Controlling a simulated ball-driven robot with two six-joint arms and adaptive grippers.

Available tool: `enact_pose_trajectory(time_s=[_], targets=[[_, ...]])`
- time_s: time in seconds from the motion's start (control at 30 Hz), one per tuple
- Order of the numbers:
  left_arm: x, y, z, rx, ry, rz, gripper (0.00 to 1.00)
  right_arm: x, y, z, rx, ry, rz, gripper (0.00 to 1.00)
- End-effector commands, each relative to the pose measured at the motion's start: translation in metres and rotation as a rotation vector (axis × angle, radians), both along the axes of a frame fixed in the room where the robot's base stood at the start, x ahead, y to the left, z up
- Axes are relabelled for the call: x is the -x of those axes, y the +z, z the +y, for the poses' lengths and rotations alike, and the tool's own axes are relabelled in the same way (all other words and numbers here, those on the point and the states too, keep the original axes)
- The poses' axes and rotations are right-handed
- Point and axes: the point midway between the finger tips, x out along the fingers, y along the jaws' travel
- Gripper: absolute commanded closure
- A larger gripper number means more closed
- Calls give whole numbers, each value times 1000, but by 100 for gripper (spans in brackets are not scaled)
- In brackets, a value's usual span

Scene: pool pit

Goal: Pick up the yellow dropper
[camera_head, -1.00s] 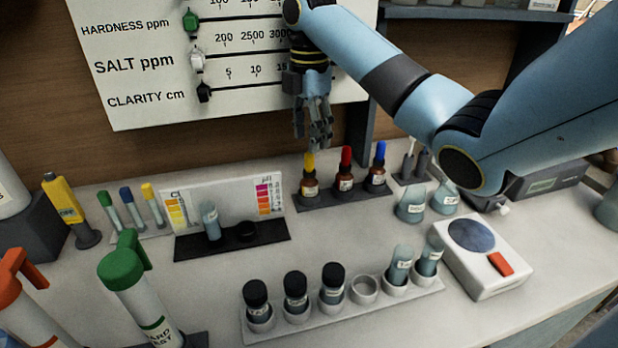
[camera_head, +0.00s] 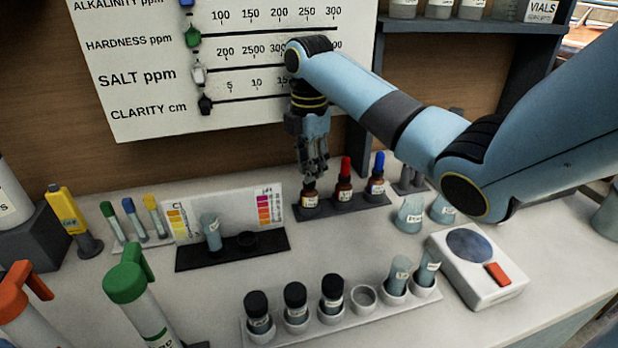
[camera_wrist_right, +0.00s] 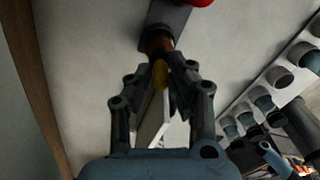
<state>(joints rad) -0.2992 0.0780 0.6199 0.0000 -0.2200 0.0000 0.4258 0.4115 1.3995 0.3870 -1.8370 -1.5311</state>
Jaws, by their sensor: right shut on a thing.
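The yellow dropper (camera_wrist_right: 160,75) sits in the neck of a brown bottle in the right wrist view, between the fingers of my right gripper (camera_wrist_right: 166,88). The brown bottle (camera_head: 310,198) stands at the left end of a dark rack (camera_head: 345,205) in the head view. There my right gripper (camera_head: 314,172) points down over this bottle, shut on the dropper, and its fingers hide the yellow top. The dropper shows no visible lift from the bottle. My left gripper is not in view.
Bottles with a red dropper (camera_head: 346,166) and a blue dropper (camera_head: 378,163) stand close on the right in the same rack. A colour chart stand (camera_head: 190,255) is to the left. A vial rack (camera_head: 340,320) and a white device (camera_head: 480,290) are in front.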

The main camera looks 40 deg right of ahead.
Motion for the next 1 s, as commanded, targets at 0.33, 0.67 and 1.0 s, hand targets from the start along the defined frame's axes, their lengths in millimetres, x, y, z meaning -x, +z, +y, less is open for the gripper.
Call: enact_pose_trajectory(time_s=[0.33,0.67,1.0], targets=[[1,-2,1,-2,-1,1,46,1,3,1,0,0,-1,88],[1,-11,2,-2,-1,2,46,2,46,1,2,0,-5,88],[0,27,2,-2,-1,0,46,41,74,22,1,2,3,88]])
